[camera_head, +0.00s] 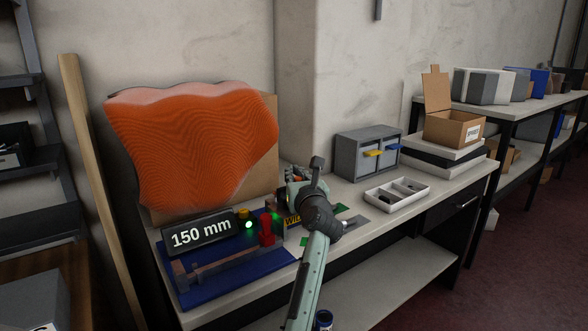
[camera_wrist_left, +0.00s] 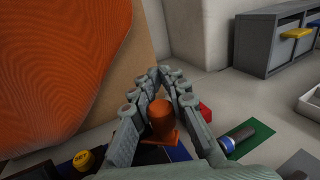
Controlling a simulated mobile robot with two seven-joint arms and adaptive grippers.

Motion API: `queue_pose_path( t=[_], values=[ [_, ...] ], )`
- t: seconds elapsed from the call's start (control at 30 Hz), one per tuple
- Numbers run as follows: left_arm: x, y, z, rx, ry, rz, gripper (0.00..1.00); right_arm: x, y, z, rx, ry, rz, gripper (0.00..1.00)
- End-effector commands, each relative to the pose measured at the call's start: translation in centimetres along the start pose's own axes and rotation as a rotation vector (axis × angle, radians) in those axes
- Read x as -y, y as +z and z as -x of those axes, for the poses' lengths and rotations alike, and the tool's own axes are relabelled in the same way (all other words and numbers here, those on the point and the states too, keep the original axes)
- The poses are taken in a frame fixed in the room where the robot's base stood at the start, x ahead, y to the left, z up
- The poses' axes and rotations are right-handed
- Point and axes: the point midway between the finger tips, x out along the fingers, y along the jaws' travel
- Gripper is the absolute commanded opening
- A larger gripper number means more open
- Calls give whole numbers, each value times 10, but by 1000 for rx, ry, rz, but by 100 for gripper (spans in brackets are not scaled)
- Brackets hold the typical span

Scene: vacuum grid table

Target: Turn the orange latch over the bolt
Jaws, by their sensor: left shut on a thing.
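My left gripper (camera_head: 300,182) is over the workbench, just right of the blue fixture (camera_head: 222,284). In the left wrist view its fingers (camera_wrist_left: 162,88) close around an upright orange knob, the orange latch (camera_wrist_left: 162,117), with a flat orange base below it. The gripper is shut on this latch. In the head view the hand hides most of the latch. I cannot make out the bolt; the hand and fixture parts may hide it. My right gripper is in neither view.
A large orange rippled sheet (camera_head: 190,140) stands behind the fixture. A "150 mm" display (camera_head: 202,233) and a red block (camera_head: 266,229) are on the left. A grey drawer unit (camera_head: 362,152) and a white divided tray (camera_head: 397,194) stand to the right.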

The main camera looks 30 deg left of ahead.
Motion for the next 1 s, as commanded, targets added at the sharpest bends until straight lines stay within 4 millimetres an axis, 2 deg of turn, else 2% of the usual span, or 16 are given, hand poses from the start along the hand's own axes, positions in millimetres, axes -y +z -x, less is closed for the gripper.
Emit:
queue_pose_path(
  t=[0.37,0.4,0.57,0.87,1.0],
  values=[
    [0,-1,0,-1,-3,0,0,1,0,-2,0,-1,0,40],
    [0,-1,0,-1,-3,0,15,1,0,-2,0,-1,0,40],
    [0,-1,0,-1,-3,0,34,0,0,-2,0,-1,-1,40],
    [0,2,0,0,-3,1,34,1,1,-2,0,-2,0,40],
    [0,16,0,3,-2,4,34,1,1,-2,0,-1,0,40]
  ],
)
